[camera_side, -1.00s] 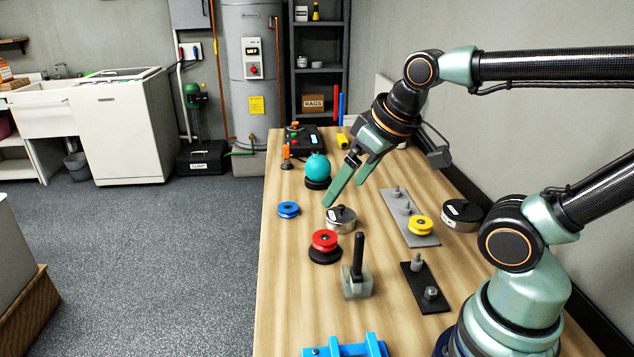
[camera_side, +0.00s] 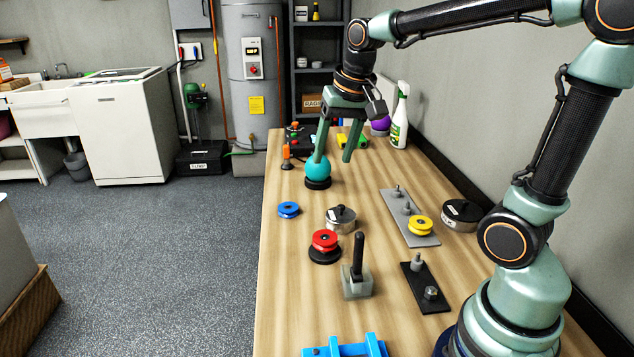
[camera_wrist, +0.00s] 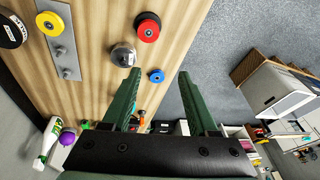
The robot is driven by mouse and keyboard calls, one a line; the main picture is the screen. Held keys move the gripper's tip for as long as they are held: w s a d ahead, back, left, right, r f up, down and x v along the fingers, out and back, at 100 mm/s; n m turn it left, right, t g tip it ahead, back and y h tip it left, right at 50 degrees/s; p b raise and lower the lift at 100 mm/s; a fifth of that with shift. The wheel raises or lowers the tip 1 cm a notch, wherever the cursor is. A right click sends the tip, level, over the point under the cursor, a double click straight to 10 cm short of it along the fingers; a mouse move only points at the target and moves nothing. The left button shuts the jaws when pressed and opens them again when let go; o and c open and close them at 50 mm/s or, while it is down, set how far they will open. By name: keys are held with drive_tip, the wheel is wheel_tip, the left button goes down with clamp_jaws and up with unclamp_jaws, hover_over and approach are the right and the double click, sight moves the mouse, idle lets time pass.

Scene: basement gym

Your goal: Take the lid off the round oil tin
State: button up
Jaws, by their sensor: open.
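A round metal tin (camera_side: 341,221) with a black knob on its lid stands mid-table; the lid is on. It also shows in the wrist view (camera_wrist: 122,56), just beyond my left-hand finger. A second round tin (camera_side: 462,216), with a dark top and a pale label, stands at the right near the wall; it shows at the wrist view's top left corner (camera_wrist: 12,28). I cannot read which one is marked oil. My gripper (camera_side: 333,160) is open and empty, fingers pointing down, farther back than the first tin. One finger overlaps the teal ball in the side view; contact cannot be told.
Near the first tin are a blue pulley (camera_side: 288,210), a red pulley (camera_side: 324,240) and a grey block with a black handle (camera_side: 357,282). A grey plate (camera_side: 395,208) with a yellow pulley (camera_side: 420,226) lies to its right. The teal ball (camera_side: 317,168) and spray bottle (camera_side: 399,120) stand farther back.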

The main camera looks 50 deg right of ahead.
drive_tip(key=w+d+f+m+g, duration=0.2)
drive_tip(key=w+d+f+m, duration=0.2)
drive_tip(key=w+d+m, duration=0.3)
drive_tip(key=m+g, duration=0.1)
drive_tip(key=m, duration=0.2)
hover_over(341, 205)
drive_tip(key=shift+y, duration=0.3)
drive_tip(key=f, duration=1.2)
drive_tip(key=shift+w+a+f, duration=0.2)
drive_tip(key=shift+a+f, duration=0.1)
drive_tip(key=shift+s+d+f, duration=0.1)
drive_tip(key=shift+s+f, duration=0.05)
drive_tip(key=shift+f, duration=1.2)
drive_tip(key=shift+s+d+f, duration=0.1)
drive_tip(key=shift+s+f, duration=0.05)
drive_tip(key=shift+f, duration=1.15)
clamp_jaws()
